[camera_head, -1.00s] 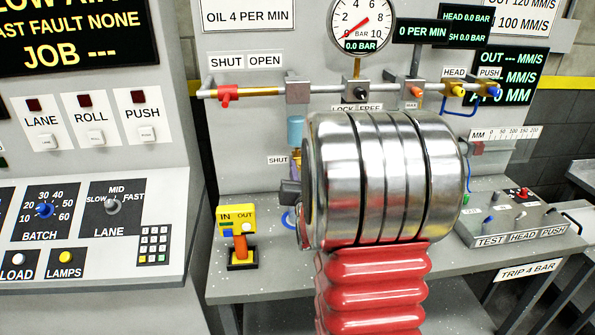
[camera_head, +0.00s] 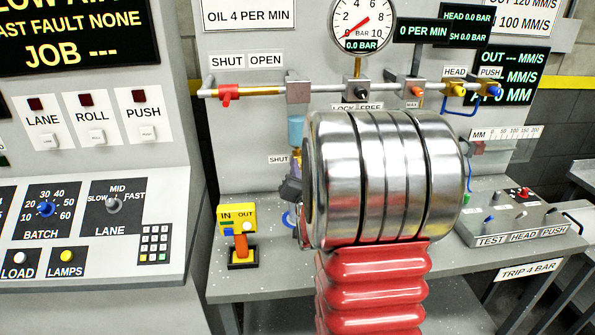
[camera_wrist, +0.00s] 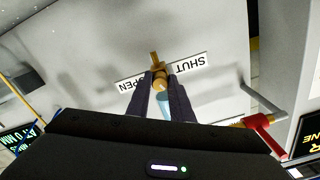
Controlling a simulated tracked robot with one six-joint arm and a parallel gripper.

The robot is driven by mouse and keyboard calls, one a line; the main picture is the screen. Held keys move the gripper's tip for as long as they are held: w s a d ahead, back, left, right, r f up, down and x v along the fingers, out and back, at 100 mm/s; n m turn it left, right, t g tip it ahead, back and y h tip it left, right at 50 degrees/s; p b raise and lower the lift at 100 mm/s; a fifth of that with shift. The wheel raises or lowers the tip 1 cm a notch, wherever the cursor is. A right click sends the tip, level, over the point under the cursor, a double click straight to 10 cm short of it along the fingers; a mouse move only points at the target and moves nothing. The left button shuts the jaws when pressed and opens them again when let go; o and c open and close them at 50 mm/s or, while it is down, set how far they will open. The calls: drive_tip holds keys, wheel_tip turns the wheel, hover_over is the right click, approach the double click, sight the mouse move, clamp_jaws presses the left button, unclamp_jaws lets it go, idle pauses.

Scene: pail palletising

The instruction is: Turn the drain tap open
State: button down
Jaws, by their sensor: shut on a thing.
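The brass drain tap (camera_wrist: 157,78) is at the centre of the wrist view, between the upside-down labels SHUT (camera_wrist: 190,64) on the right and OPEN (camera_wrist: 132,83) on the left. Its upper end points up in the picture, between the labels. The two dark fingers of my gripper (camera_wrist: 160,88) are shut on the tap, one on each side. The pale blue bowl (camera_wrist: 164,105) shows between the fingers. In the head view the blue bowl (camera_head: 296,129) hangs from the pipe; the tap below it and my gripper are mostly hidden by my arm.
A red-handled valve (camera_head: 229,93) sits on the pipe to the left; its red handle also shows in the wrist view (camera_wrist: 268,130). A yellow IN/OUT box (camera_head: 238,218) stands on the bench to the left. A switch box (camera_head: 515,222) is on the right.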

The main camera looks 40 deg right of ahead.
drive_tip(key=m, duration=0.6)
drive_tip(key=shift+w+r, duration=0.1)
drive_tip(key=shift+r, duration=0.1)
drive_tip(key=m, duration=0.6)
drive_tip(key=shift+d+f+m, duration=0.1)
drive_tip(key=shift+m, duration=0.3)
drive_tip(key=c, duration=1.6)
unclamp_jaws()
drive_tip(key=shift+f, duration=0.1)
drive_tip(key=shift+o, duration=0.2)
